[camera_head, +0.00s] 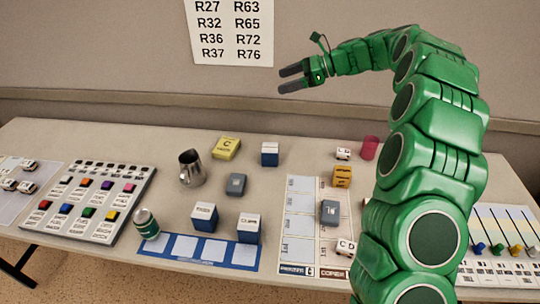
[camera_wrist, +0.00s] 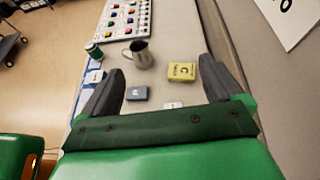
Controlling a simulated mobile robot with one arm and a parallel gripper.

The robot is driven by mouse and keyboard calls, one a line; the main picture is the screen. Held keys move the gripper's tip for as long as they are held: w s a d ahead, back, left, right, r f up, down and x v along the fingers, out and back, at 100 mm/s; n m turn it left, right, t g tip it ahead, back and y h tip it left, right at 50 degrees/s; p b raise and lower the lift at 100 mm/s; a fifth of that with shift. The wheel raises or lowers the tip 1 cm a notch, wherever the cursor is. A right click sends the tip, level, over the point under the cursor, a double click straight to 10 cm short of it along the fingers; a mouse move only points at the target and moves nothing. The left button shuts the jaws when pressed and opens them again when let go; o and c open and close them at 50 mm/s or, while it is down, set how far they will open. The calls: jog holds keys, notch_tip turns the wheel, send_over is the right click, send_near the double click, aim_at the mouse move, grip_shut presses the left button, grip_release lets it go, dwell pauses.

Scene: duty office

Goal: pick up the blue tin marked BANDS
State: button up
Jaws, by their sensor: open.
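Three blue tins with white upper parts stand on the table in the head view. One blue tin (camera_head: 270,154) is at the back, right of a yellow block. Two more, the left blue tin (camera_head: 204,218) and the right blue tin (camera_head: 249,229), stand at the front by a blue strip mat. Their small labels are too blurred to tell for sure which reads BANDS. My gripper (camera_head: 290,78) is open and empty, raised high above the back of the table, well apart from the tins. The wrist view shows its two fingers (camera_wrist: 157,72) spread.
Near the tins are a metal pitcher (camera_head: 191,168), yellow block (camera_head: 227,148), grey box (camera_head: 236,184) and green can (camera_head: 146,223). A button panel (camera_head: 92,200) lies left. An orange box (camera_head: 342,177) and red cup (camera_head: 370,148) stand right. The wall is close behind.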

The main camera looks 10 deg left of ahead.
jog(key=w, duration=0.1)
send_near(265, 152)
jog(key=shift+m, duration=0.3)
jog(key=w+a+f, duration=0.2)
jog(key=w+f, duration=0.1)
jog(key=shift+w+a+f, duration=0.15)
jog(key=shift+f, duration=0.2)
jog(key=shift+s+x, duration=0.15)
jog(key=shift+x, duration=1.8)
jog(key=shift+s+x, duration=0.15)
jog(key=shift+x, duration=1.8)
jog(key=shift+r, duration=0.1)
jog(key=c, duration=1.1)
jog(key=shift+c, duration=0.2)
